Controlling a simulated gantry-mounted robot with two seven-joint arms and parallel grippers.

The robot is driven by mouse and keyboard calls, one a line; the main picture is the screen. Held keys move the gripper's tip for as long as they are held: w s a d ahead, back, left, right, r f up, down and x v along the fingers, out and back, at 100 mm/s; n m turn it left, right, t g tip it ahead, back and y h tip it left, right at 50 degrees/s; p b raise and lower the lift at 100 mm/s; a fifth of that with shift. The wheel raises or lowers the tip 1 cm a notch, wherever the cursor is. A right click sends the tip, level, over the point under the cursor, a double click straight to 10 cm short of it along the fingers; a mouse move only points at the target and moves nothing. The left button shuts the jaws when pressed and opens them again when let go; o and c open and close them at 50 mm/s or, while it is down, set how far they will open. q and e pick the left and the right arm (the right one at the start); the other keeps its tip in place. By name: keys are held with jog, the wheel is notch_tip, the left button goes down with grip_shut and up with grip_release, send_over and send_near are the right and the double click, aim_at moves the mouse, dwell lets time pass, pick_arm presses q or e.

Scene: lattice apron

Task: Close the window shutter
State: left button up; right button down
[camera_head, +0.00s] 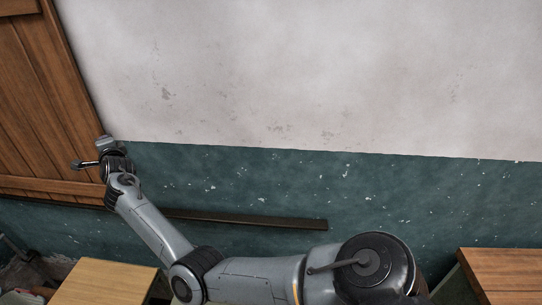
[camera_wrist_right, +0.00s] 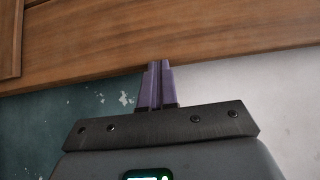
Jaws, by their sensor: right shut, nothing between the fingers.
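The brown wooden shutter (camera_head: 48,105) fills the left side of the head view, with its long right edge against the pale wall. In the right wrist view its plank edge (camera_wrist_right: 200,35) runs across the top. My right arm reaches left to that edge, and the right gripper (camera_head: 80,164) is beside the shutter's lower right part. The purple fingers of the right gripper (camera_wrist_right: 158,66) are together and empty, with their tips at the wood's edge. I cannot tell if they touch it. No window opening shows. My left gripper is not in view.
A dark narrow ledge (camera_head: 260,221) runs along the green lower wall (camera_head: 300,185). A light wooden tabletop (camera_head: 105,284) is at the lower left, and another wooden top (camera_head: 510,272) at the lower right. The wall right of the shutter is clear.

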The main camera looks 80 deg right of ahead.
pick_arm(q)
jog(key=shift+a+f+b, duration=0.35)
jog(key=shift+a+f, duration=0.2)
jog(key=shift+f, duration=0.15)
pick_arm(e)
jog(key=w, duration=0.2)
jog(key=shift+w+d+f, duration=0.1)
jog(key=shift+w+d, duration=0.1)
jog(key=shift+w, duration=0.2)
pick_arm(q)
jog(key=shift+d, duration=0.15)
